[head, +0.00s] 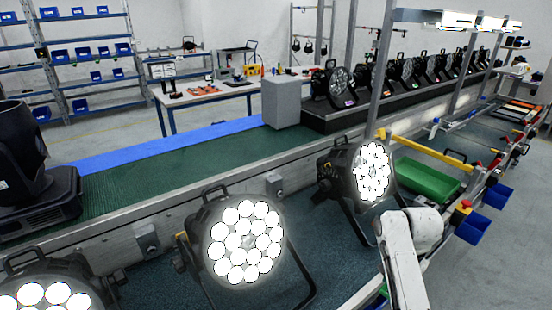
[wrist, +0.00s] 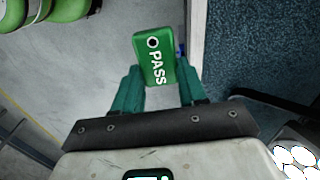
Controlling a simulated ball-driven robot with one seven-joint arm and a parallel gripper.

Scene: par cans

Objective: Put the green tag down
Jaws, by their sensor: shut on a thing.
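The green tag (wrist: 154,58) shows in the wrist view, with a white ring and the word PASS on its face. My gripper (wrist: 162,84) is shut on it between two teal fingers. The tag sticks out past the fingertips and hides part of them. Below it in that picture are grey floor and a pale metal edge, and I cannot tell how high the tag is above them. In the head view my arm shows at the lower right, but the gripper and tag are not visible there.
Lit par cans (head: 245,240) stand along the dark bench, another (head: 372,170) beside my arm. A green tray (head: 425,180) lies behind my arm, with blue bins (head: 495,195) to the right. Dark blue matting (wrist: 265,50) and green rounded objects (wrist: 62,10) show in the wrist view.

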